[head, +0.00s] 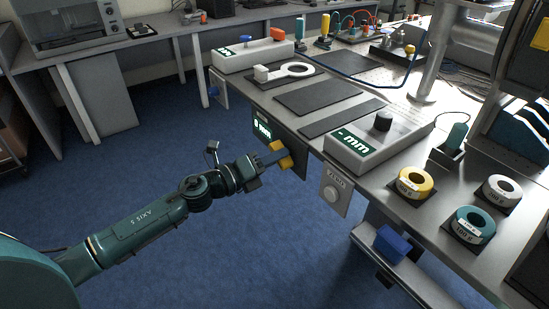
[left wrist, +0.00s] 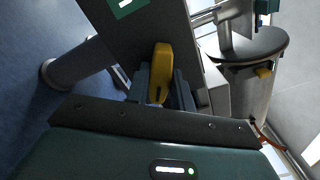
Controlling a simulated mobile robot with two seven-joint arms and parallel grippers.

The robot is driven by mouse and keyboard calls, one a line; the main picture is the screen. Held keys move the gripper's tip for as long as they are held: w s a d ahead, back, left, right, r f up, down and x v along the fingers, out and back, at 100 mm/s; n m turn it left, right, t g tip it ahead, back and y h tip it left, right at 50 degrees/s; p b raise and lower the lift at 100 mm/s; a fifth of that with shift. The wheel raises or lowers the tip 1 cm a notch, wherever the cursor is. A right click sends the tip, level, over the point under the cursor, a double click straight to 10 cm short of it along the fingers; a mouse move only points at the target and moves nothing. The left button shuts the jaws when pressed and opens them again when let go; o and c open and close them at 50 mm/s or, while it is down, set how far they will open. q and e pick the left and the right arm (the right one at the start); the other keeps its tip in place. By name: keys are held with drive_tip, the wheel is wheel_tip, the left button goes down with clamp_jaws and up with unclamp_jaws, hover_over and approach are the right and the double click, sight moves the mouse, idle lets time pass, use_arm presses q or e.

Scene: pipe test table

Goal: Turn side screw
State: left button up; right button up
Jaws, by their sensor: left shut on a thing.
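In the left wrist view the yellow handle (left wrist: 161,70) stands upright between the two fingers (left wrist: 160,88). The fingers hide part of the handle, and the screw's shaft is hidden. My right gripper is not in view.
A grey box with an mm display (head: 365,150) stands on the table edge. A ZERO button plate (head: 333,190) hangs to the right of the screw. A yellow ring weight (head: 414,182) and two others sit further right. Blue floor is clear below the arm.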

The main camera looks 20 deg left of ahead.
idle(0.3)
use_arm(q)
drive_tip(key=o, duration=1)
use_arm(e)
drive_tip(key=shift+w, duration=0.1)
use_arm(q)
drive_tip(key=b+v, duration=0.2)
drive_tip(key=v, duration=1.1)
drive_tip(key=shift+a, duration=0.1)
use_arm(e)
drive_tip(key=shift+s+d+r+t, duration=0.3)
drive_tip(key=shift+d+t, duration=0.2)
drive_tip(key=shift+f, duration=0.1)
